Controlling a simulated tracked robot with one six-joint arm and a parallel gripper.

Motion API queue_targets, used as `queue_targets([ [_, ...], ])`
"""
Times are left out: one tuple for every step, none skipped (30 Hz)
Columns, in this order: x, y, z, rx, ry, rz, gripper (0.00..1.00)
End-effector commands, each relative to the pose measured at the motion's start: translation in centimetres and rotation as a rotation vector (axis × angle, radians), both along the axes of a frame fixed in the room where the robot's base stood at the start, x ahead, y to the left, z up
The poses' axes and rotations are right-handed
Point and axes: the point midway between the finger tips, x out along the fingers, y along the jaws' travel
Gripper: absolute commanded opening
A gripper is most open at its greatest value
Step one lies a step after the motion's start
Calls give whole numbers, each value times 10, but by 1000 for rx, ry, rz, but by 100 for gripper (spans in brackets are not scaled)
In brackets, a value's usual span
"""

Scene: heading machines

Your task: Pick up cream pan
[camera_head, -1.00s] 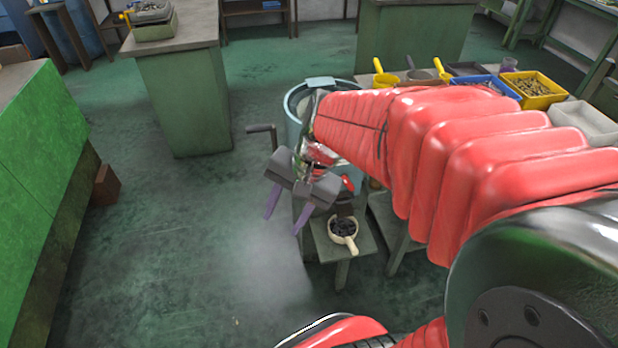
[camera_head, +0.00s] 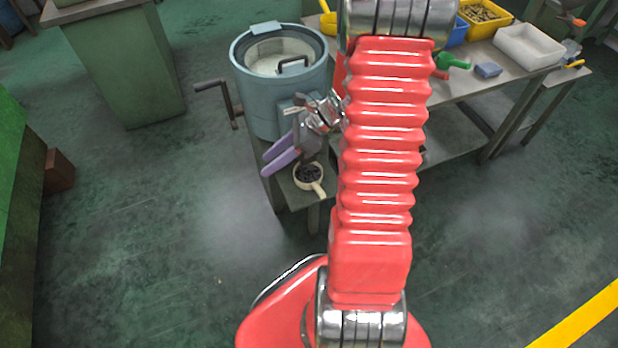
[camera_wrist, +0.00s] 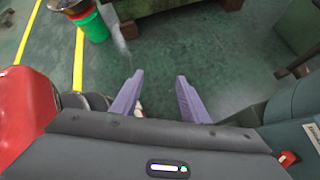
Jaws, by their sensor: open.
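The cream pan (camera_head: 319,188) holds dark pieces and sits on a small low shelf beside the machine. Its short handle points down and to the right. My gripper (camera_head: 268,164) has purple fingers and is above and left of the pan, close to the blue-grey drum. The fingers are apart and nothing is between their tips. In the wrist view, the open fingers (camera_wrist: 160,77) point over the floor. A small cream patch (camera_wrist: 138,109) shows beside the left finger, perhaps part of the pan; the rest is hidden there.
A blue-grey drum (camera_head: 255,95) with a side crank (camera_head: 212,87) stands right behind my gripper. A bench with a white tray (camera_head: 528,48) and a yellow bin (camera_head: 484,16) is at the right.

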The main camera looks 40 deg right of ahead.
Motion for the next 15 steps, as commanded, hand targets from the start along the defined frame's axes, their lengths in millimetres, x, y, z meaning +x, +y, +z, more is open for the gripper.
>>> queue_targets([
  [1, -9, -11, 44, 30, -61, 41],
  [2, -13, -16, 68, 46, -96, 41],
  [3, -20, -23, 101, 67, -142, 41],
  [4, -25, -28, 126, 81, -177, 41],
  [4, -29, -34, 152, 97, -211, 41],
  [5, -36, -41, 186, 117, -258, 41],
  [5, -40, -46, 211, 132, -292, 41],
  [6, -46, -52, 236, 147, -328, 41],
  [6, -52, -60, 271, 166, -374, 41],
  [6, -57, -66, 297, 181, -408, 41],
  [5, -62, -71, 323, 195, -443, 41],
  [5, -69, -79, 359, 214, -487, 41],
  [4, -74, -85, 386, 227, -522, 41],
  [4, -79, -92, 413, 242, -555, 41],
  [2, -85, -100, 448, 260, -600, 41],
])
